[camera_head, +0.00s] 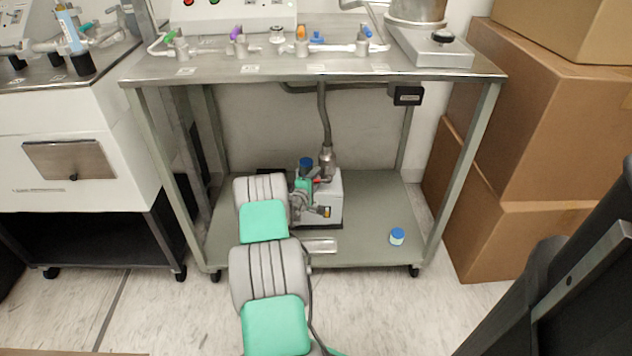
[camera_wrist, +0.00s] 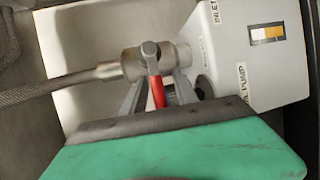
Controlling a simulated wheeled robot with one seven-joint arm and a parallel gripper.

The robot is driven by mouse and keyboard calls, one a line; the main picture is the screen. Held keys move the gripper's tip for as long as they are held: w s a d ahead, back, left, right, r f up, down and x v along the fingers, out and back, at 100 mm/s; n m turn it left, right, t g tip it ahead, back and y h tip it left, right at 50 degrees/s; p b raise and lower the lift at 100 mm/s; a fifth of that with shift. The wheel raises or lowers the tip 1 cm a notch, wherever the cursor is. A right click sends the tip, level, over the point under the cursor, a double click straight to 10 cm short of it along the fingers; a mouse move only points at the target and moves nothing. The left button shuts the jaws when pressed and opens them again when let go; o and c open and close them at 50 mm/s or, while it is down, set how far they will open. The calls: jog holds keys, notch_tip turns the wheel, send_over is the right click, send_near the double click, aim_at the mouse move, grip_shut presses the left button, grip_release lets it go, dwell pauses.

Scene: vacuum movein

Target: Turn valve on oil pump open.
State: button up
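The oil pump (camera_head: 327,208) is a white box on the lower shelf of the cart. In the wrist view the pump (camera_wrist: 250,75) fills the upper right, with an inlet label and an oil pump label. A metal valve (camera_wrist: 150,58) joins a braided hose on the left to the pump's side. Its red handle (camera_wrist: 157,92) points down toward my palm. My gripper (camera_wrist: 157,88) is open, with one grey finger on each side of the red handle and gaps between. The fingertips reach up to the valve body; I cannot tell if they touch it.
A hose (camera_head: 324,115) runs down from the tabletop (camera_head: 310,68) to the pump. A small blue-capped jar (camera_head: 397,237) stands on the right of the lower shelf (camera_head: 375,215). The cart's legs frame the space around my arm. Cardboard boxes (camera_head: 550,130) are stacked at right.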

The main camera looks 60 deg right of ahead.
jog(key=shift+d, duration=0.25)
jog(key=shift+c, duration=0.4)
grip_shut()
dwell(0.9)
